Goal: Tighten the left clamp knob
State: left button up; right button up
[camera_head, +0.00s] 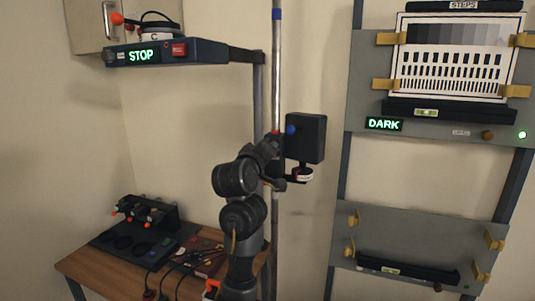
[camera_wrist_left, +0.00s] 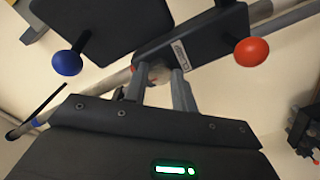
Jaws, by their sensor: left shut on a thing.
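My left arm reaches up to the upright metal pole (camera_head: 277,60) in the head view. My left gripper (camera_wrist_left: 160,82) is closed on a small pale knob (camera_wrist_left: 158,73), the clamp knob, under a dark clamp block (camera_wrist_left: 205,38) in the left wrist view. The fingers hide most of the knob, and its turn cannot be read. A red ball (camera_wrist_left: 251,51) sits on the block's right end, and a blue ball (camera_wrist_left: 67,62) on the dark part at left. In the head view the gripper is hard to make out against the clamp. My right gripper is not in view.
A shelf with a STOP display (camera_head: 143,56) is at upper left. A wooden bench (camera_head: 85,266) stands below. Panels with a chart (camera_head: 455,55) stand right.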

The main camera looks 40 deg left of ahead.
pick_arm(q)
jog(key=shift+m, duration=0.5)
jog(key=o, duration=1)
jog(key=shift+s, duration=0.1)
jog(key=shift+s+d+r, duration=0.1)
jog(key=shift+s, duration=0.2)
jog(key=b+v, duration=0.7)
jog(key=v, duration=0.3)
jog(key=shift+d, duration=0.1)
